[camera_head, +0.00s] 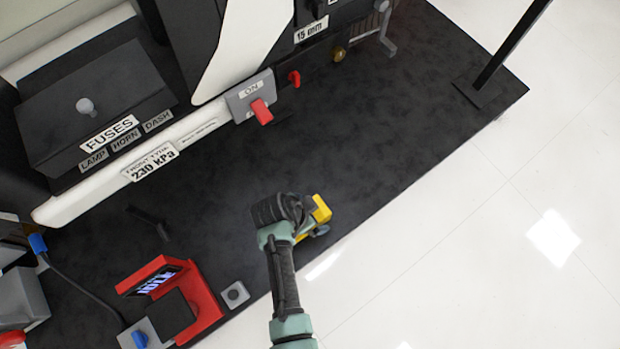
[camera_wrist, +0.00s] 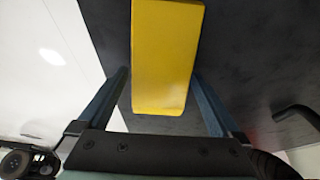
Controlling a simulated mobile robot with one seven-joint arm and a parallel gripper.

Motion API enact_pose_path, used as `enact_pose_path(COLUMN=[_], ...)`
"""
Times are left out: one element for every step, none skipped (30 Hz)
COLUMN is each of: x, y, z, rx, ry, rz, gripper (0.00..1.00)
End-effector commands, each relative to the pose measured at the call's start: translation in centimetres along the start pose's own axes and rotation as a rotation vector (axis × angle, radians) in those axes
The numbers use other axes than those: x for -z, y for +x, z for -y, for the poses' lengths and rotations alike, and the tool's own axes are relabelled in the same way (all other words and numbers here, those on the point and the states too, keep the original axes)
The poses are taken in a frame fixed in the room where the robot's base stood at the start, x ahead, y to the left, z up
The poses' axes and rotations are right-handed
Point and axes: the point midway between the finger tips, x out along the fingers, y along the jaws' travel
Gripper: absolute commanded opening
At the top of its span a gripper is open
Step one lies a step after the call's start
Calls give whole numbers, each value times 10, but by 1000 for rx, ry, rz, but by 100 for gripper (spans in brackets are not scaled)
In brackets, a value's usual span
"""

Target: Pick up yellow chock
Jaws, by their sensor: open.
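The yellow chock (camera_head: 321,209) is on the black mat, just beyond the end of my arm, which hides part of it in the head view. In the wrist view the chock (camera_wrist: 166,60) fills the upper middle of the picture. My gripper (camera_wrist: 160,74) is open, with one blue-grey finger on each side of the chock. Dark gaps show between the chock and both fingers low in the wrist view; whether the tips touch it I cannot tell.
The black mat (camera_head: 400,140) ends at a white tiled floor (camera_head: 450,250) on the right. A red frame (camera_head: 205,305) stands at lower left beside a small grey block (camera_head: 235,294). The chassis rig with a fuses box (camera_head: 95,105) and a red switch (camera_head: 261,111) fills the upper left.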

Motion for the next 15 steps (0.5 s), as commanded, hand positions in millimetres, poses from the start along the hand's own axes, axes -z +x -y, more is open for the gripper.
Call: enact_pose_path(x=[0, 0, 0, 0, 0, 0, 0, 0, 0, 0, 0, 0, 0, 0, 0], y=[-1, -1, -1, -1, -1, -1, -1, -1, -1, -1, -1, -1, -1, -1, -1], z=[0, 0, 0, 0, 0, 0, 0, 0, 0, 0, 0, 0, 0, 0, 0], rx=[0, 0, 0, 0, 0, 0, 0, 0, 0, 0, 0, 0, 0, 0, 0], ry=[0, 0, 0, 0, 0, 0, 0, 0, 0, 0, 0, 0, 0, 0, 0], rz=[0, 0, 0, 0, 0, 0, 0, 0, 0, 0, 0, 0, 0, 0, 0], gripper=[100, 96, 89, 84, 78, 71, 66, 60, 53, 48, 42, 35, 30, 24, 17])
